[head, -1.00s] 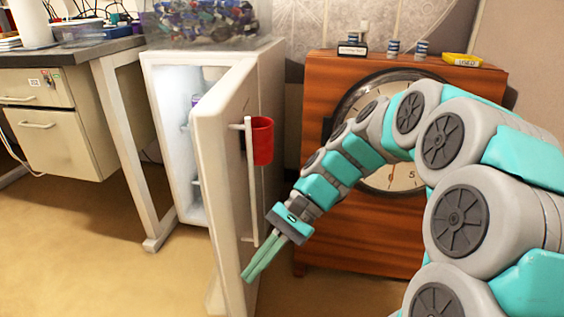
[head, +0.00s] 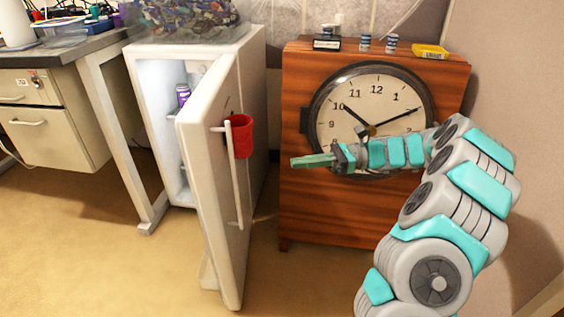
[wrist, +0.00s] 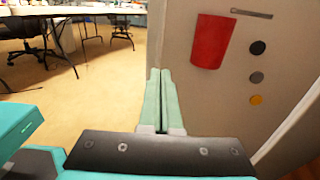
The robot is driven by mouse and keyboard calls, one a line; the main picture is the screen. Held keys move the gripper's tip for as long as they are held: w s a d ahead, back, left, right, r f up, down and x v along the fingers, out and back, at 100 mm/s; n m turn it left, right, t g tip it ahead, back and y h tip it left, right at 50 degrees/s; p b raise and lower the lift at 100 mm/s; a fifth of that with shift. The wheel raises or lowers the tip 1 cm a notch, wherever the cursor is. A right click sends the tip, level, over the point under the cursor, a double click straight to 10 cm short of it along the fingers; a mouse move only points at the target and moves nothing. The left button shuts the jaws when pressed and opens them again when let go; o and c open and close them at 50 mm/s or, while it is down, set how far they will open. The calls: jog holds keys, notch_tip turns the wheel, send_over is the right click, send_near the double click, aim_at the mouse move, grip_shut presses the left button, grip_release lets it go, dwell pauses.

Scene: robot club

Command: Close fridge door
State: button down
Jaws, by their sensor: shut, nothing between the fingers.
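The small white fridge (head: 160,125) stands open in the head view, its lit inside showing a purple can. Its door (head: 215,215) is swung out toward me, with a long vertical handle (head: 236,185) and a red cup-like holder (head: 241,137) on its outer face. My gripper (head: 293,161) is shut and empty, to the right of the door and apart from it, pointing left toward its outer face. In the wrist view the shut fingers (wrist: 155,100) point ahead, with the door face (wrist: 215,100) and red holder (wrist: 211,41) to their right.
A wooden cabinet with a clock (head: 372,110) stands behind my arm, with small cups and a yellow tray (head: 430,51) on top. A desk with drawers (head: 45,120) is left of the fridge. The floor (head: 100,265) in front is clear.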

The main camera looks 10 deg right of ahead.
jog(key=a, duration=1.3)
jog(key=shift+p, duration=0.4)
jog(key=shift+a, duration=0.1)
